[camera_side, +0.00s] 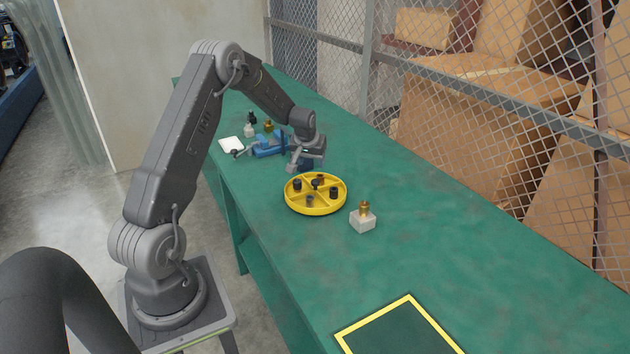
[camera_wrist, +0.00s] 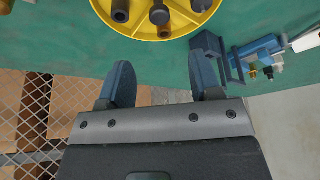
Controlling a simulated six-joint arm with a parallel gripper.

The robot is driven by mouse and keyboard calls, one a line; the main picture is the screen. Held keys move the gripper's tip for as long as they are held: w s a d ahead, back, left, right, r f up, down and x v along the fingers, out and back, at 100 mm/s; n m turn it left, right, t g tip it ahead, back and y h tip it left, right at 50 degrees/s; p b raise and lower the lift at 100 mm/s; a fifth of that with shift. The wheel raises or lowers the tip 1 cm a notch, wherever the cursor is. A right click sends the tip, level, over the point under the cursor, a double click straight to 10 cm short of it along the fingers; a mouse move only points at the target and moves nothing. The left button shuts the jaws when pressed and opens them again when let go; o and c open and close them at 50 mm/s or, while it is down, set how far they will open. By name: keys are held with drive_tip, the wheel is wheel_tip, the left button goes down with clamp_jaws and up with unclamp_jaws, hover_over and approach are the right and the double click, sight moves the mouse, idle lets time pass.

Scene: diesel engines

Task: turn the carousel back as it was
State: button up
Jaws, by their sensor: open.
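The carousel (camera_side: 315,208) is a round yellow tray with raised dividers on the green bench. Several dark cylindrical parts stand in its compartments, with one near its centre. My gripper (camera_side: 303,168) is above the bench, just behind the carousel in the side view, and looks empty. In the wrist view the two blue-grey fingers of my gripper (camera_wrist: 165,85) are spread apart with nothing between them. The carousel (camera_wrist: 188,26) shows at the top of that view, cut off by the edge, beyond the fingertips and apart from them.
A white block with a brass part (camera_side: 362,217) stands right of the carousel. A blue vise (camera_side: 268,147), small brass and dark parts and a white pad (camera_side: 231,144) lie behind. A yellow-edged square (camera_side: 400,328) marks the near bench. A mesh fence (camera_side: 480,110) runs along the far side.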

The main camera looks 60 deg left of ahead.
sight(315, 181)
drive_tip(key=x, duration=1.1)
drive_tip(key=shift+f, duration=0.1)
clamp_jaws()
